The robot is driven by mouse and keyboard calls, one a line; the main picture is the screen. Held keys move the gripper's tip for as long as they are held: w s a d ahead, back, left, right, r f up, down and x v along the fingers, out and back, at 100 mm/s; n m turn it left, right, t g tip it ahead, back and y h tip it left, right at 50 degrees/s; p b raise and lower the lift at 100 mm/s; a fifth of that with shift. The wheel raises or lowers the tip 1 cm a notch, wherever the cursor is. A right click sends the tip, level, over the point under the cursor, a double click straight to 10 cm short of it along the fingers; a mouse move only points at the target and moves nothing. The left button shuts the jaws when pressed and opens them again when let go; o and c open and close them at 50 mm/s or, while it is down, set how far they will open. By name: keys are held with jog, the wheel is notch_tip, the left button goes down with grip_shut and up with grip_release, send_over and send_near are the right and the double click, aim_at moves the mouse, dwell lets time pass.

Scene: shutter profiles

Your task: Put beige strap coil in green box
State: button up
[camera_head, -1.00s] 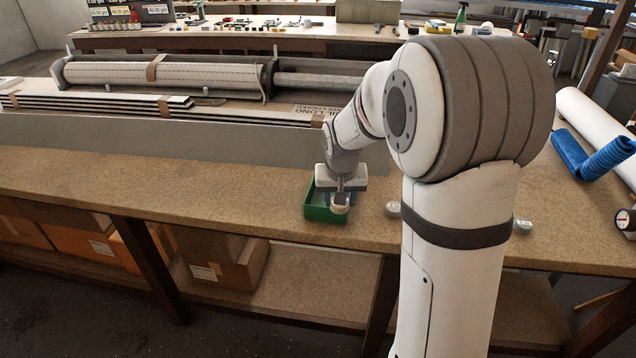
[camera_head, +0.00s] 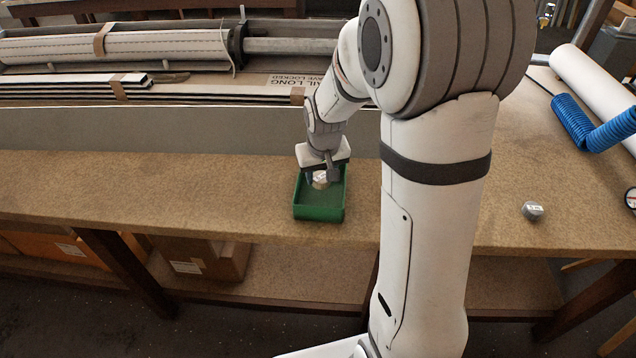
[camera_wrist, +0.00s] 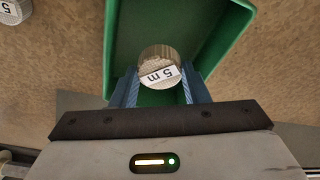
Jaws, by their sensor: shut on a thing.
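The beige strap coil (camera_wrist: 158,67) carries a white label reading "5 m". My gripper (camera_wrist: 158,92) is shut on it, with one blue finger on each side. The coil also shows in the head view (camera_head: 320,180), at my gripper (camera_head: 322,172). The green box (camera_head: 320,213) is open-topped and sits on the workbench near its front edge. The coil is over the back part of the box, within its walls as seen from above. I cannot tell whether it touches the box floor. The box walls show around the coil in the wrist view (camera_wrist: 232,40).
A grey coil (camera_head: 532,211) lies on the workbench (camera_head: 440,240) to the right. Another labelled coil (camera_wrist: 12,10) shows at the wrist view's top left. A blue spiral hose (camera_head: 590,125) and a white roll (camera_head: 600,85) lie at far right. Long profiles (camera_head: 60,90) lie behind. The bench left of the box is bare.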

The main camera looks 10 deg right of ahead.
aim_at(322, 179)
jog(key=shift+s+f, duration=0.1)
jog(key=shift+f, duration=1.65)
jog(key=shift+f, duration=0.1)
jog(key=o, duration=1.1)
jog(key=shift+c, duration=0.2)
jog(key=v, duration=1.1)
jog(key=s+r, duration=0.4)
jog(key=s, duration=1.4)
jog(key=shift+s+r, duration=0.2)
jog(key=shift+s, duration=0.05)
